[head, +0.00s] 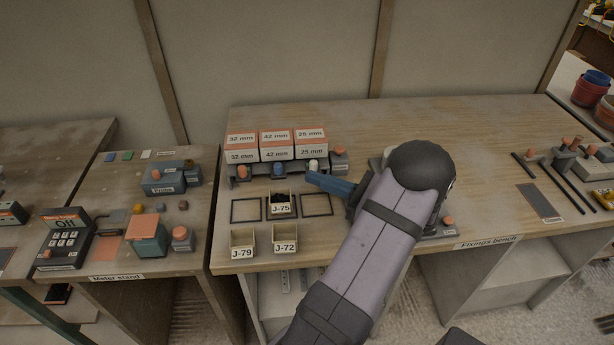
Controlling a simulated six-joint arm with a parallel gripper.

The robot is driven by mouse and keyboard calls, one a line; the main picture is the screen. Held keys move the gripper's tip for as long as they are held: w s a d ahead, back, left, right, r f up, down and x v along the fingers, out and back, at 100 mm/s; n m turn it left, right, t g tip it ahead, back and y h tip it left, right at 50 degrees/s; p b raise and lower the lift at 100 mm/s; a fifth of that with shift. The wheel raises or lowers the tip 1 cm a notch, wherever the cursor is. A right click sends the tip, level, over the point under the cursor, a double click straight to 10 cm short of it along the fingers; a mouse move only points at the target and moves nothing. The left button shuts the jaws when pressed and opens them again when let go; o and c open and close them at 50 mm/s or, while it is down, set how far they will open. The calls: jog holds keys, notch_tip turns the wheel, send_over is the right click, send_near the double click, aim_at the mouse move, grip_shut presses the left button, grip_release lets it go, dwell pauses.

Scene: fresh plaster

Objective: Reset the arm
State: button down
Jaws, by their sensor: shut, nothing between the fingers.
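My arm reaches up from the bottom of the head view over the fixings bench (480,130). My gripper (312,179) points left, its blue fingers shut with nothing between them. It is in front of the row of labelled boxes and to the upper right of the bin marked J-75 (282,209). From this angle I cannot tell its height above the bench. The arm hides part of the bench behind and beneath it.
Orange-topped boxes (275,145) marked 32, 42 and 25 mm stand at the back. Bins J-79 (242,243) and J-72 (285,239) sit near the front edge. Black rods (537,181) lie at right. The meter stand (115,277) is left, across a gap.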

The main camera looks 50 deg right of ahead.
jog(key=shift+s, duration=0.3)
